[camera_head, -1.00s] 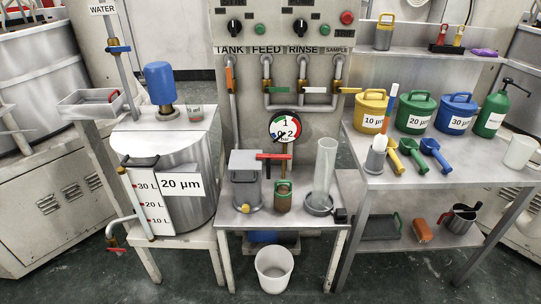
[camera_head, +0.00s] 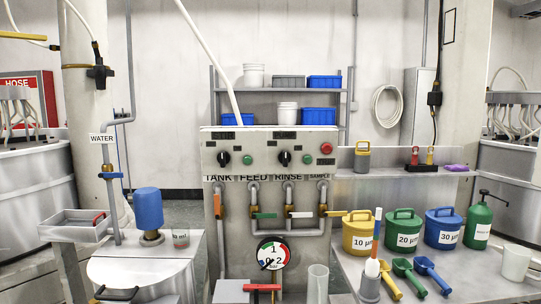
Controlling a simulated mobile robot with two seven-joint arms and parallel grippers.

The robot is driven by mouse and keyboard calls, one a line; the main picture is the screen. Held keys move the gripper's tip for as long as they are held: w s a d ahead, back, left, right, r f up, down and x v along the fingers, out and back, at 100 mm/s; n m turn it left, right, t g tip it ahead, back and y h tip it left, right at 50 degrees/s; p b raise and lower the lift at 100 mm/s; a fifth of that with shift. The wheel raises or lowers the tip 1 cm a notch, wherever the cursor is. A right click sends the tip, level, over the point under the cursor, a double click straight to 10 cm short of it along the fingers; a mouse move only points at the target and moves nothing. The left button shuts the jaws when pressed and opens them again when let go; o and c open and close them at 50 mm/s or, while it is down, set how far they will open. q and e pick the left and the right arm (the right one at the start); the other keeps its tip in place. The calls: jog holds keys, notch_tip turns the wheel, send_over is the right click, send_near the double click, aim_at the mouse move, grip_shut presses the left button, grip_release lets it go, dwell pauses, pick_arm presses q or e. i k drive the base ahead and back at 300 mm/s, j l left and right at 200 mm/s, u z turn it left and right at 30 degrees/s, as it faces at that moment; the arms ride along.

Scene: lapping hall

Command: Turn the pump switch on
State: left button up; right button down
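The grey control panel (camera_head: 265,145) stands upright in the middle of the head view. It carries two black rotary knobs, a left knob (camera_head: 223,158) and a right knob (camera_head: 284,158). Dark label plates sit above them, too small to read, so I cannot tell which knob is the pump switch. A green button (camera_head: 248,160) is right of the left knob. Another green button (camera_head: 307,159) is right of the right knob, with a red button (camera_head: 326,148) at the upper right. Neither of my grippers is in view.
Below the panel are pipes with coloured handles and a round gauge (camera_head: 272,254). A tank with a blue motor (camera_head: 148,208) stands left. Yellow (camera_head: 358,238), green (camera_head: 403,236) and blue (camera_head: 443,234) buckets stand on the right bench. Space before the knobs looks clear.

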aim_at(284, 157)
jog(key=i+l, duration=0.15)
jog(key=l, duration=0.25)
jog(key=i+l, duration=0.15)
jog(key=l, duration=0.25)
jog(key=i+l+u, duration=0.1)
jog(key=l, duration=0.25)
jog(key=i+l, duration=0.15)
jog(key=l, duration=0.25)
